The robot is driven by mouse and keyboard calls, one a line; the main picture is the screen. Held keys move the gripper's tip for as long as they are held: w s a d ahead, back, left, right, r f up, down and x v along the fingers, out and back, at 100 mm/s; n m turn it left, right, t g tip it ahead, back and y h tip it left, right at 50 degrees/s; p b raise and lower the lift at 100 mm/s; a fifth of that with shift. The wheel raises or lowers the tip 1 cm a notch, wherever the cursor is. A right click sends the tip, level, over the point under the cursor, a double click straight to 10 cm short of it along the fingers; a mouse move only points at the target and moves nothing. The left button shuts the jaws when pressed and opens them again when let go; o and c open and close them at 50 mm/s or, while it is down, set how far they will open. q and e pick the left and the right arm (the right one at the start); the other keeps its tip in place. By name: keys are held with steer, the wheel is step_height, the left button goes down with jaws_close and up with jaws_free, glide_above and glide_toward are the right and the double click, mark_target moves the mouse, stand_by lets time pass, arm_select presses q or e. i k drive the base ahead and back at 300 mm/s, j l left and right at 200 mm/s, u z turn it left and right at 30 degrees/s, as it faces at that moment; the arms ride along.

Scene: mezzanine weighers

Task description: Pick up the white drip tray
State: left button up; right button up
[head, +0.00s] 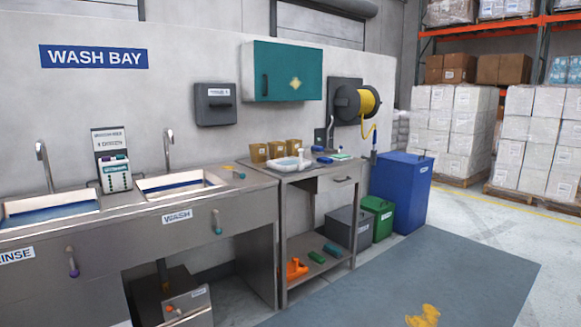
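A white, shallow tray-shaped object (284,164) sits on top of the steel side table (312,177), to the right of the sinks. It looks like the white drip tray, though it is small in the view. A small upright white item (301,158) stands at it; I cannot tell whether it is in the tray or just beside it. Neither of my grippers is in view.
Cardboard boxes (276,150) stand behind the tray, and small blue and green items lie to its right. A sink counter (120,214) runs along the left. A blue bin (401,190) stands right of the table. The grey floor mat (480,270) holds a yellow item (424,316).

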mark_target(290, 163)
steer(key=i+u, duration=0.15)
steer(key=i, duration=0.85)
